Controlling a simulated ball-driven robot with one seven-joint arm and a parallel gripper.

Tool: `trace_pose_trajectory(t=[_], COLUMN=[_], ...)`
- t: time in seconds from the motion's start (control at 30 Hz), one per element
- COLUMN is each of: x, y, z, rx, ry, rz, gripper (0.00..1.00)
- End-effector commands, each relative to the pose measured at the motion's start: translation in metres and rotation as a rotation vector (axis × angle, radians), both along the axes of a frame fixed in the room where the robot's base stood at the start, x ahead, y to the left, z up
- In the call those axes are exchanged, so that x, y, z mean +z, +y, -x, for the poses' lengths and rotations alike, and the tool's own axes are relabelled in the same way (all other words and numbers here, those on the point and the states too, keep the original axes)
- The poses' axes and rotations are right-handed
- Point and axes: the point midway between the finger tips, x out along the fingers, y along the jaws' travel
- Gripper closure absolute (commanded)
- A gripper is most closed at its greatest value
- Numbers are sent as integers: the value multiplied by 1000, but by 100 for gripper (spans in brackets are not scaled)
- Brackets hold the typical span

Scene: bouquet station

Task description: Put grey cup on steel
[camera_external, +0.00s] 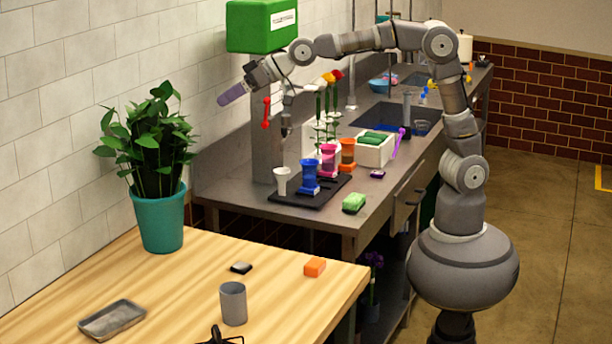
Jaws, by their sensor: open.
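The grey cup (233,303) stands upright on the wooden table (190,270), near its front edge. A grey metal tray (112,319) lies on the same table to the left of the cup. The steel counter (330,218) runs back from behind the wooden table, along the wall. My gripper (246,89) is raised high near the wall, above and left of the counter and well away from the cup. It is open. A purple rounded piece shows at its end; I cannot tell whether it is a finger or a thing behind.
A potted plant (162,215) stands at the back of the wooden table. An orange block (315,267) and a small dark-and-white block (241,268) lie there too. Several coloured cups stand on a black tray (285,200) on the counter; a green sponge (354,203) lies near its front edge.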

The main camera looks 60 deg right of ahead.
Motion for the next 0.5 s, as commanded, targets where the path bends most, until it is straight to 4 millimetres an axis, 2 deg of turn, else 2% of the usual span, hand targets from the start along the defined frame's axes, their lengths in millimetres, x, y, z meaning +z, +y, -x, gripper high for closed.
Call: trace_pose_trajectory(t=[0.03,0.07,0.1,0.2,0.3,0.33,0.4,0.5], x=[42,65,94,157,204,214,232,245], y=[-51,-80,-117,-197,-253,-265,-284,-297], z=[-4,-2,4,33,71,82,103,120], rx=[-60,-94,-138,-245,-338,-362,-405,-438], ry=[-45,-69,-105,-191,-262,-279,-310,-333], rz=[-18,-22,-21,-3,31,43,65,88], gripper=[7,7,7,7,7,7,7,6])
